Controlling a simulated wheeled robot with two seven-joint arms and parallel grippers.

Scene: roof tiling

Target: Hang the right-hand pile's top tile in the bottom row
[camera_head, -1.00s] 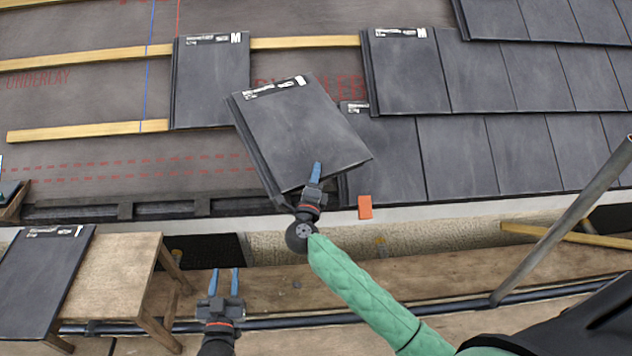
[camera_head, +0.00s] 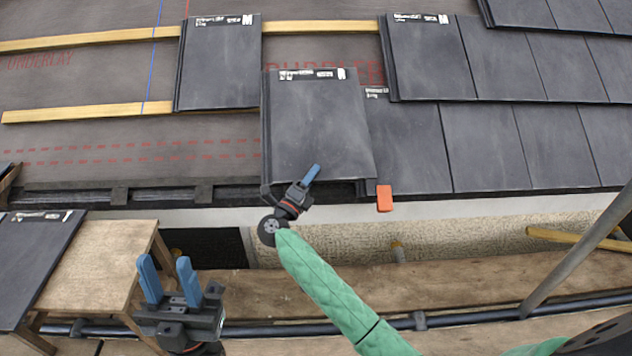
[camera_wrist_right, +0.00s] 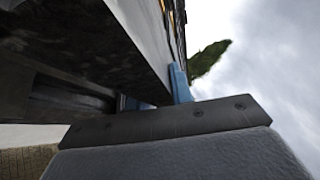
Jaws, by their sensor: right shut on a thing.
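A dark grey tile (camera_head: 315,130) is held at its lower edge by my right gripper (camera_head: 302,186), which is shut on it. The tile stands nearly square to the rows, over the bottom row, left of the laid bottom-row tiles (camera_head: 405,140). I cannot tell whether it rests on the roof or hangs just above it. In the right wrist view the tile (camera_wrist_right: 85,45) fills the upper left, with a blue finger (camera_wrist_right: 180,84) against its edge. My left gripper (camera_head: 168,278) is open and empty, low in front of the eaves.
A wooden stand (camera_head: 100,265) at the left bears another dark tile (camera_head: 35,265). A single tile (camera_head: 220,65) hangs in the row above. An orange piece (camera_head: 384,198) sits at the eaves. A grey pole (camera_head: 580,250) slants up at the right.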

